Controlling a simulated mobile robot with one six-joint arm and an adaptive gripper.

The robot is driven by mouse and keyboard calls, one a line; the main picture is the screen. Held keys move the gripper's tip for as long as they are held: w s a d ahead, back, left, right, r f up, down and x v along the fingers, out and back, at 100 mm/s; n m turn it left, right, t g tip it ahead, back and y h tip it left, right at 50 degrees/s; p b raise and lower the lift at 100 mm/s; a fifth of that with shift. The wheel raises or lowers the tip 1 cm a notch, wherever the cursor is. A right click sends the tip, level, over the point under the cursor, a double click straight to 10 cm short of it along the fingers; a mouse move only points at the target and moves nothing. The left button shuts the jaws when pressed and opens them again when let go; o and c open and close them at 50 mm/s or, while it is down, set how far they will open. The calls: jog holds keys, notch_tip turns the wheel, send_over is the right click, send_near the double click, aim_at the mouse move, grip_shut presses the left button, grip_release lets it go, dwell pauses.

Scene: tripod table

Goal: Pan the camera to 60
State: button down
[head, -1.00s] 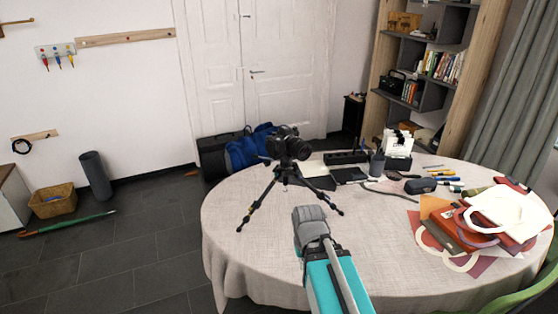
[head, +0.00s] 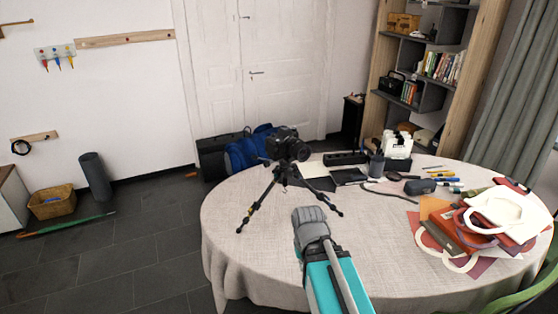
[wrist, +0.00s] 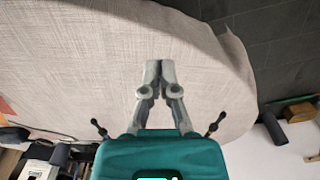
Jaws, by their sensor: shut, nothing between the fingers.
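A black camera (head: 288,145) sits on a small black tripod (head: 283,182) on the round table (head: 270,255). In the head view its lens points to the right and towards me. My gripper (head: 309,213) is in front of the tripod, nearer to me and apart from it. In the wrist view my gripper (wrist: 160,64) is shut and empty above the bare cloth, its fingers together. Tripod feet (wrist: 216,124) show at both sides of it there. The camera is hidden in the wrist view.
Papers and a red folder (head: 490,225) lie on the table's right side. A pen cup (head: 377,164), a black tray (head: 346,158) and a dark case (head: 420,186) stand behind. The table's front left is clear. A green chair (head: 520,297) is at the lower right.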

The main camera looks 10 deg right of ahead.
jog(key=c, duration=1.2)
grip_release()
jog(key=o, duration=0.4)
jog(key=shift+r+p, duration=0.6)
jog(key=shift+o, duration=1.3)
